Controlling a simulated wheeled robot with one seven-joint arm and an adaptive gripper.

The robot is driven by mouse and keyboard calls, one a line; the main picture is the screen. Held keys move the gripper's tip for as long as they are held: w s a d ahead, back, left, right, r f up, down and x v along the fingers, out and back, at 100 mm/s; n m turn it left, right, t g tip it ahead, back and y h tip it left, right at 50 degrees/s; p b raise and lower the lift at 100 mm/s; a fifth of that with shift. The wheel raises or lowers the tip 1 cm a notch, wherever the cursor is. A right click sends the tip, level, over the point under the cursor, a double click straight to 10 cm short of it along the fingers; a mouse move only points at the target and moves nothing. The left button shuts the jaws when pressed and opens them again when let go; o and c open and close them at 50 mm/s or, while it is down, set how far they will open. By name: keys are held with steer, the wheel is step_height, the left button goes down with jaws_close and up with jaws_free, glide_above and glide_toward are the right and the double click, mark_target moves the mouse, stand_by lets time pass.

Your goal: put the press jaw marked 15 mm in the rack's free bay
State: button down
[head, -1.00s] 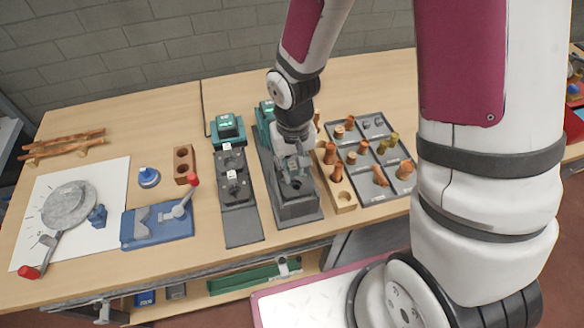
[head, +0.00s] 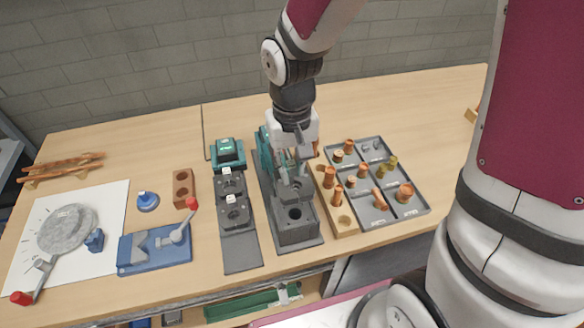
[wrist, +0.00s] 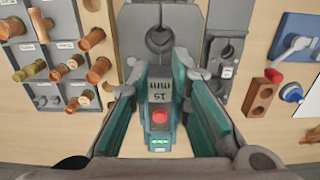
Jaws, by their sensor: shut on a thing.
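The grey press jaw marked 15 mm (wrist: 160,85) is between the fingers of my gripper (wrist: 158,66), its label facing the wrist camera. In the head view my gripper (head: 293,172) holds the jaw (head: 295,190) over the dark grey stand (head: 297,232), whose round hole shows just in front. Whether they touch is unclear. The rack (head: 241,252) is the dark strip left of the stand. Two jaws with white labels (head: 231,183) (head: 235,214) sit in it; its near end is bare and flat. The teal press tool (head: 266,143) is partly hidden behind my gripper.
A teal device with a green display (head: 227,152) stands behind the rack. A wooden block with copper fittings (head: 345,222) and a grey sorting tray (head: 412,208) are close on the right. A brick-coloured block (head: 183,188) and blue vise (head: 155,249) are left.

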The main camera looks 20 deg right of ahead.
steer(key=s+a+f+p, duration=0.1)
steer(key=s+a+p, duration=0.2)
steer(key=a, duration=1.1)
steer(key=shift+a+p, duration=0.2)
steer(key=shift+p, duration=0.35)
steer(key=shift+s+f, duration=0.1)
steer(key=shift+f, duration=0.05)
steer(key=shift+f+b, duration=1.25)
steer(key=shift+f, duration=5.4)
steer(key=shift+f, duration=1.25)
steer(key=c, duration=1.4)
jaws_free()
